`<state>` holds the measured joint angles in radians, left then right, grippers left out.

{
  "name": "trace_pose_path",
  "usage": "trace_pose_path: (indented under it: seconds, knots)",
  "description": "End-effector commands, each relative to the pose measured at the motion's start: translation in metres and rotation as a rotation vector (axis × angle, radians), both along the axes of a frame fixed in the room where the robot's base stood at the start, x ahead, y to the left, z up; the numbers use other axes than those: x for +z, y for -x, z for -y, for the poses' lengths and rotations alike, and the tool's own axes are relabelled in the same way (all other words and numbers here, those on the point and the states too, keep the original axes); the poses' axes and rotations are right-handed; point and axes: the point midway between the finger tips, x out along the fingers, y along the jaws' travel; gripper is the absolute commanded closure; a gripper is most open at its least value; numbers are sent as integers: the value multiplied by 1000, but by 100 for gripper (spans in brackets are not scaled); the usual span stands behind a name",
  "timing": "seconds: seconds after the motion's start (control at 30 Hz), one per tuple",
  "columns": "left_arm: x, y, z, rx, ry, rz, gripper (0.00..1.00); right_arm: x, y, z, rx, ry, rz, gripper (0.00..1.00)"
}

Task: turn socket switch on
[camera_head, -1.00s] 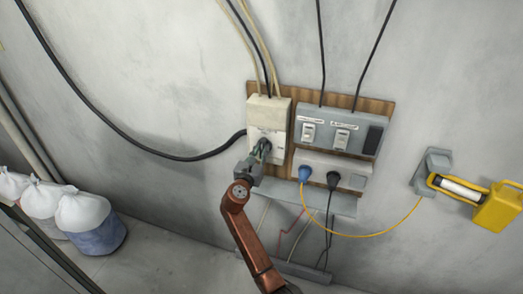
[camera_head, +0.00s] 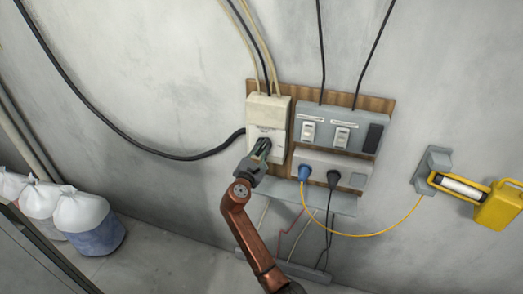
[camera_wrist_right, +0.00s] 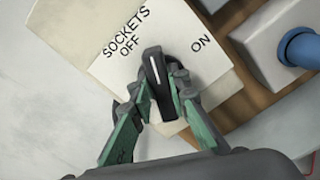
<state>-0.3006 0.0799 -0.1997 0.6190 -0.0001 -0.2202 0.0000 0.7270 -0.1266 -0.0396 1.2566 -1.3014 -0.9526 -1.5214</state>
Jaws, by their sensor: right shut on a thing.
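The socket switch is a black knob (camera_wrist_right: 153,62) with a white line, on a cream box (camera_head: 264,108) fixed to the wall board. In the right wrist view the box face (camera_wrist_right: 120,68) reads SOCKETS, with OFF to the left of the knob and ON to the right. The white line points up and slightly left, between the two words and a little closer to OFF. My right gripper (camera_head: 262,147) is at the lower part of the box. In the right wrist view its green fingers (camera_wrist_right: 160,98) are shut on the knob's sides. My left gripper is not in view.
A grey panel (camera_head: 325,112) with two switches is right of the box. Below it, a socket strip (camera_head: 318,160) holds a blue plug (camera_head: 304,173) and a black plug (camera_head: 333,179). A yellow lamp (camera_head: 497,208) hangs at right. White bags (camera_head: 82,212) stand at lower left.

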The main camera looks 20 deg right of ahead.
Motion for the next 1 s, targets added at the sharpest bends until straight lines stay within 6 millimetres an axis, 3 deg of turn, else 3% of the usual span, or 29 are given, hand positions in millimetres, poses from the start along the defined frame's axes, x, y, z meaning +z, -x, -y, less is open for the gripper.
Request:
trace_pose_path:
  seconds: [1.0]
  knots:
    - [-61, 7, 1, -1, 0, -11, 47, -11, 2, 3, -2, -759, 507, 100]
